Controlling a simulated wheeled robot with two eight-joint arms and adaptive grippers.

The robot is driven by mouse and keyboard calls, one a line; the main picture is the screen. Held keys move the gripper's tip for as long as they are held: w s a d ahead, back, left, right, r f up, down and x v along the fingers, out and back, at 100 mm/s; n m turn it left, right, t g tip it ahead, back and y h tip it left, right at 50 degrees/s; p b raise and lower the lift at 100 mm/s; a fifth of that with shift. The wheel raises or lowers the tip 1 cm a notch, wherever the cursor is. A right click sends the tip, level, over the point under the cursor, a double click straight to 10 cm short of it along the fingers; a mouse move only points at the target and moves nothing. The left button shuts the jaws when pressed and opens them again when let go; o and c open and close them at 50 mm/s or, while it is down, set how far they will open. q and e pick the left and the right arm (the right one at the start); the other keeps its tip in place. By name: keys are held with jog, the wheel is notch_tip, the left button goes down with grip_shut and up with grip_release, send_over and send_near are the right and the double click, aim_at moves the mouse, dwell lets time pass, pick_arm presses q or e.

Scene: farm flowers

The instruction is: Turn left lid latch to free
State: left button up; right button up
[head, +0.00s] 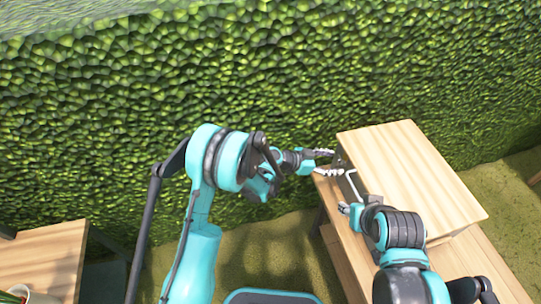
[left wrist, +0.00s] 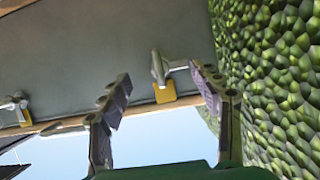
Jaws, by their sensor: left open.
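The wooden box (head: 410,175) has a pale top in the head view; its dark front face (left wrist: 110,50) fills the upper left wrist view. A silver latch (left wrist: 157,68) with a yellow plate (left wrist: 165,92) sits on that face near its edge. My left gripper (head: 336,162) is open beside the box's left end, and its spread fingers (left wrist: 160,80) frame this latch without visibly gripping it. A second silver latch (left wrist: 14,104) shows at the left edge of the wrist view. My right gripper (head: 352,212) is at the box's near side; its fingers are too small to read.
The box stands on a wooden table (head: 345,262). A leafy green hedge (head: 120,110) rises close behind, and it also fills the right of the wrist view (left wrist: 275,70). Another wooden table (head: 45,262) with a pot (head: 20,294) is at lower left.

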pick_arm(q)
jog(key=s+a+r+n+y, duration=0.2)
jog(key=s+a+r, duration=0.1)
jog(key=a+r, duration=0.2)
jog(key=s+a+r+n+t+y, duration=0.1)
jog(key=s+a+r+n+y, duration=0.1)
jog(key=a, duration=0.7)
jog(key=s+a+r+n+y, duration=0.3)
jog(key=s+a+r+n, duration=0.1)
jog(key=s+a+r, duration=0.2)
jog(key=shift+s+a+r+t+p, duration=0.15)
jog(key=shift+a+r+t+p, duration=0.25)
jog(key=shift+r, duration=0.55)
